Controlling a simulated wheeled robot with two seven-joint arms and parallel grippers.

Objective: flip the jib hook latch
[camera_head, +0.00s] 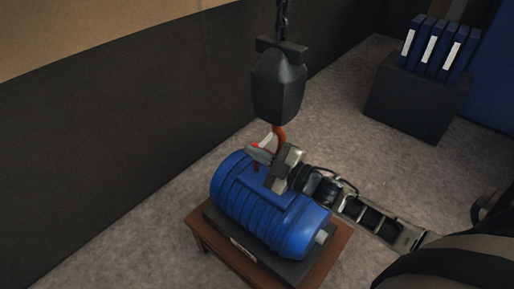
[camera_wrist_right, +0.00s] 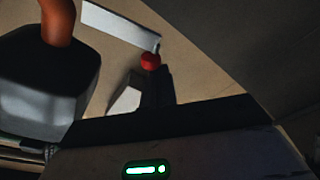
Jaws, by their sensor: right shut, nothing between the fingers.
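The dark grey hook block (camera_head: 279,88) hangs on a chain, and its orange hook (camera_head: 280,135) curves down below it. The hook also shows at the upper left of the right wrist view (camera_wrist_right: 58,20). The latch is a pale flat bar (camera_wrist_right: 118,27) beside the hook with a red knob (camera_wrist_right: 150,61) at its end. My right gripper (camera_head: 262,155) is shut and empty, just below the latch in the head view. In the wrist view its dark finger end lies against or very near the red knob; contact is not certain. My left gripper is out of view.
A ribbed blue casting (camera_head: 245,205) lies on a dark base on a brown table (camera_head: 325,263), right under the hook and gripper. Blue binders (camera_head: 437,48) stand on a dark box (camera_head: 418,100) at the back right. A dark wall is behind; carpet is clear around the table.

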